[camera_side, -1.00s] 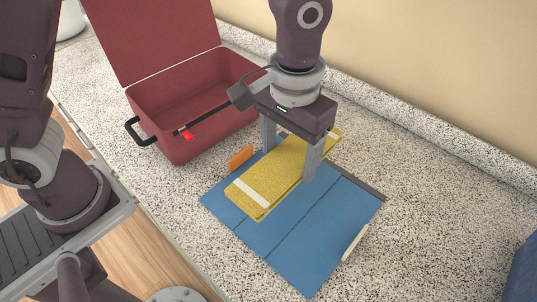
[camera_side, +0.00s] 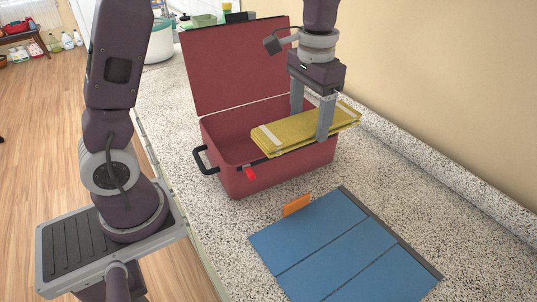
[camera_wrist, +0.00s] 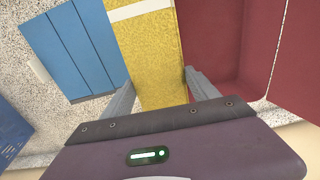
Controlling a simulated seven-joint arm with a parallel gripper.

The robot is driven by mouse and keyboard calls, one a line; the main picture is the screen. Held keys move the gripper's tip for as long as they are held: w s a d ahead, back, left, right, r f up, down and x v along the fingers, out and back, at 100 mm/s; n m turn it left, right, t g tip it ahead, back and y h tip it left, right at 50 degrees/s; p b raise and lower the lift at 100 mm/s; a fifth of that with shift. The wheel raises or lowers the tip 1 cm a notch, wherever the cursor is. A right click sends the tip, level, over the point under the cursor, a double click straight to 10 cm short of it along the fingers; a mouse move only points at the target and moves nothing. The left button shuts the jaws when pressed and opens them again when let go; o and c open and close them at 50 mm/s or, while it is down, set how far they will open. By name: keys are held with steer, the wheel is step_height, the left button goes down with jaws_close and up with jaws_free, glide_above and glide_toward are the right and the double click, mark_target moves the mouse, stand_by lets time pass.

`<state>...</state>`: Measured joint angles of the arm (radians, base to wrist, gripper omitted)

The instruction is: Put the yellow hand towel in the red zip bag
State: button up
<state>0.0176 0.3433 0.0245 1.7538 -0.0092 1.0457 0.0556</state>
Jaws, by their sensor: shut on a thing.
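The folded yellow hand towel (camera_side: 290,132) with a pale stripe is held flat between the fingers of my gripper (camera_side: 313,118). It is over the right part of the open red zip bag (camera_side: 285,177), around rim height or above, and hides part of the bag's opening. The bag's lid (camera_side: 240,65) stands raised at the back. In the wrist view the towel (camera_wrist: 155,50) runs between both fingers of my gripper (camera_wrist: 158,85), with the red bag (camera_wrist: 225,35) to the right.
A blue folding mat (camera_side: 345,245) lies in front of the bag, with a small orange piece (camera_side: 297,205) at its edge. A wall runs along the right.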

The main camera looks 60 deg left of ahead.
steer(key=s+a, duration=0.2)
steer(key=a, duration=1.1)
steer(key=f, duration=1.5)
steer(key=shift+w+d, duration=0.15)
steer(key=shift+w, duration=0.1)
steer(key=shift+f, duration=0.1)
steer(key=o, duration=1.5)
